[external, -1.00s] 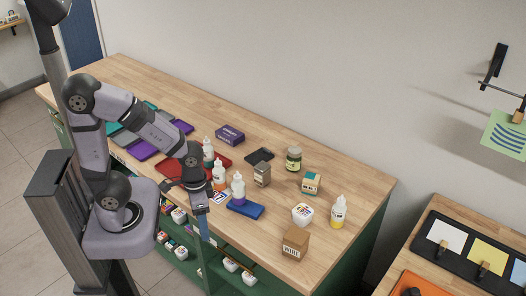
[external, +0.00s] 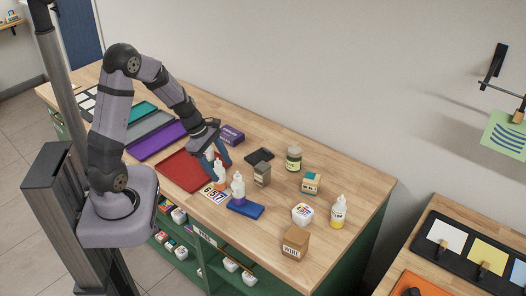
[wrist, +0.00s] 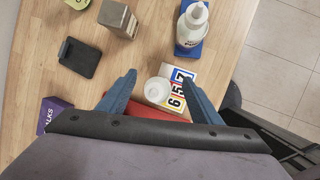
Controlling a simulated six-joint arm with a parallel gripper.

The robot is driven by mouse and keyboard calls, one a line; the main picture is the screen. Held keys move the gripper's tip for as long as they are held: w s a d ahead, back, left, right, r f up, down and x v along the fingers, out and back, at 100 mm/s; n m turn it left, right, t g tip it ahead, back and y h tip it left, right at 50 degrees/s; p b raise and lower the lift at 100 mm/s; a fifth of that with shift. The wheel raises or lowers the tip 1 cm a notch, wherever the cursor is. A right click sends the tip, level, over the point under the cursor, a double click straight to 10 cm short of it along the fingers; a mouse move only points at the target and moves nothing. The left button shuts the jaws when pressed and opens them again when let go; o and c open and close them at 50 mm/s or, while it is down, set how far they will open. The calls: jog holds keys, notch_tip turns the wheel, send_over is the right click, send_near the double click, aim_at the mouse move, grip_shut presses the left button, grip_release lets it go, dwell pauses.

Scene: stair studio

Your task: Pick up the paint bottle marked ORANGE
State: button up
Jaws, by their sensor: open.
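A white squeeze bottle (wrist: 157,90) is seen from above in the wrist view, between my two blue fingers and near their tips, beside a number card. My gripper (wrist: 156,78) is open, with a finger on each side of it and no clear contact. In the external view my gripper (external: 217,160) is low over the red tray, around a white bottle (external: 219,174). Another white bottle (external: 238,188) stands on a blue tray; it also shows in the wrist view (wrist: 192,22). A yellow-based bottle (external: 339,212) stands farther right. I cannot read ORANGE on any label.
The red tray (external: 174,169) lies under and left of my gripper. A number card (external: 213,195), a purple box (external: 231,134), a black tray (external: 259,156), a grey block (external: 262,174) and a jar (external: 293,158) are nearby. The wood bench's right end has free room.

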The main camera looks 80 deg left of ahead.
aim_at(226, 188)
jog(key=shift+s+a+r+n, duration=0.25)
jog(key=shift+s+a+n, duration=0.5)
jog(key=shift+s+n, duration=0.3)
jog(key=shift+n, duration=0.65)
jog(key=shift+s+f+p+x, duration=0.1)
jog(key=shift+s+x, duration=0.05)
jog(key=shift+x, duration=1.05)
jog(key=shift+s+f+p+x, duration=0.1)
jog(key=shift+s+p+x, duration=0.1)
jog(key=shift+x, duration=1)
jog(key=shift+s+p+x, duration=0.1)
jog(key=shift+s+x, duration=0.05)
jog(key=shift+x, duration=1.05)
jog(key=shift+h, duration=0.3)
jog(key=c, duration=1.2)
